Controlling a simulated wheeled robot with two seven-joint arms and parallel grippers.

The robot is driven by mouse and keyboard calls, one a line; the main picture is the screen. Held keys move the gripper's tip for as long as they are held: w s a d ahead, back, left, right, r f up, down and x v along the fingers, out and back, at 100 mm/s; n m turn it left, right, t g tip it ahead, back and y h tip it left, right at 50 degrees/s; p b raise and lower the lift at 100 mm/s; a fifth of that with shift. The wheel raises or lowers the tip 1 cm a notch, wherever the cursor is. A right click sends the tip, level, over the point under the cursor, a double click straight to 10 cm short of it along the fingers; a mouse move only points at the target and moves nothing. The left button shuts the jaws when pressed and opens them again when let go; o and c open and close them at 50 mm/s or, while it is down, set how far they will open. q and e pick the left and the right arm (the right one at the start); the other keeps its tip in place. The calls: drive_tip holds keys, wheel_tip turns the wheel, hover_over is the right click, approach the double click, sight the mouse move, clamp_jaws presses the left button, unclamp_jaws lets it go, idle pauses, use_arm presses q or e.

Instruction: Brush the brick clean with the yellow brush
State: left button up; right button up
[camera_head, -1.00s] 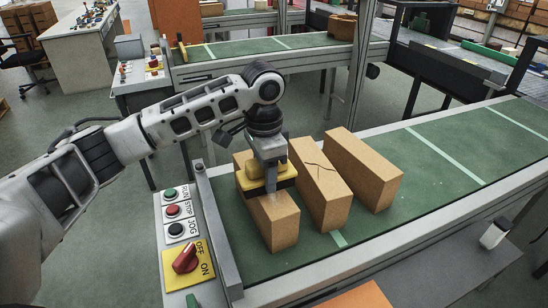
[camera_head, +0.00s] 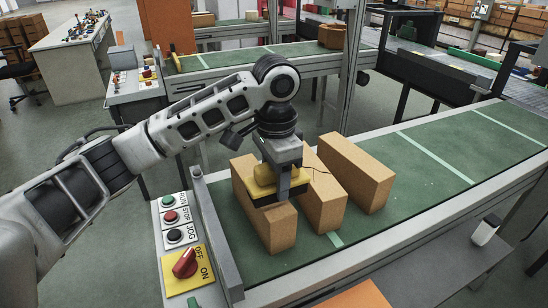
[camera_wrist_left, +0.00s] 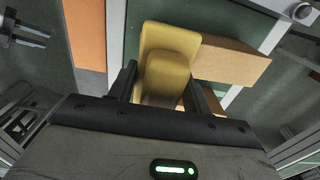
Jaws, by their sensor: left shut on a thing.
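Three tan bricks stand side by side on the green conveyor belt (camera_head: 440,150). The left brick (camera_head: 278,230) is under the yellow brush (camera_head: 262,178), whose dark underside is at the brick's top face; whether it touches is hard to tell. My left gripper (camera_head: 285,178) is shut on the brush, and the brush also shows between its fingers in the left wrist view (camera_wrist_left: 167,60). The middle brick (camera_head: 325,212) is partly hidden by my gripper; a thin crack shows on its top. The right brick (camera_head: 357,172) is clear of the gripper. My right gripper is out of view.
A control panel (camera_head: 178,235) with buttons and a red switch (camera_head: 185,263) stands at the belt's left end, beside a metal end rail (camera_head: 217,235). The belt to the right of the bricks is free. A second conveyor (camera_head: 235,55) runs behind.

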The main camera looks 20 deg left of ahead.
use_arm(q)
drive_tip(key=shift+r, duration=2.2)
drive_tip(key=shift+f, duration=0.1)
